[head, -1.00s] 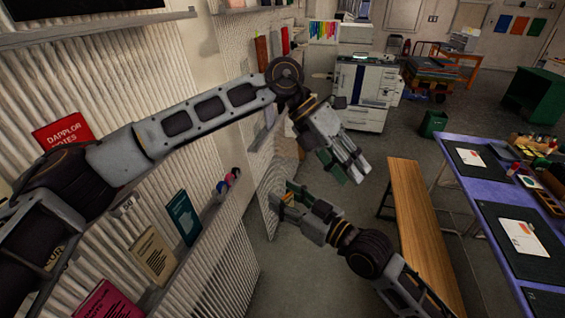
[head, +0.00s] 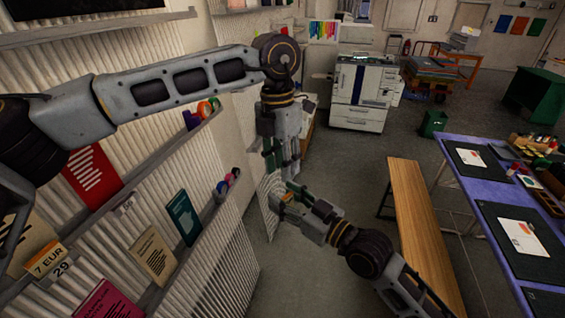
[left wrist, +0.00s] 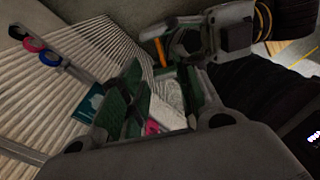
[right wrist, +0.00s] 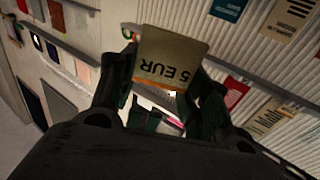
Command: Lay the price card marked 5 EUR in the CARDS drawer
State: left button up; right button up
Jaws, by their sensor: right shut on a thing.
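The 5 EUR price card (right wrist: 168,62) is in the jaws of my right gripper (right wrist: 167,88); its lettering is upside down in the right wrist view. In the head view my right gripper (head: 284,198) is near the lower middle, with a bit of the card's orange edge showing. My left gripper (head: 280,163) hangs fingers down just above it, open and apparently empty. The left wrist view shows a gap between its green-padded fingers (left wrist: 160,92), with an orange strip beyond them beside my right gripper. I cannot make out a CARDS drawer in any view.
A ribbed wall at left carries ledges with booklets, tape rolls (head: 228,183) and a 7 EUR card (head: 48,260). A wooden bench (head: 420,230) and a purple-topped table (head: 480,195) stand at right. A copier (head: 362,92) stands behind.

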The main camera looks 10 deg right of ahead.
aim_at(285, 196)
pick_arm(q)
jog(key=shift+f, duration=0.1)
jog(key=shift+s+d+f, duration=0.15)
jog(key=shift+f, duration=1.8)
jog(key=shift+s+d+f, duration=0.1)
jog(key=shift+s+f, duration=0.05)
jog(key=shift+f, duration=1.85)
jog(key=shift+s+d+f, duration=0.15)
jog(key=shift+f, duration=1.8)
grip_shut()
pick_arm(e)
jog(key=o, duration=0.8)
jog(key=shift+c, duration=0.2)
jog(key=shift+f, duration=0.1)
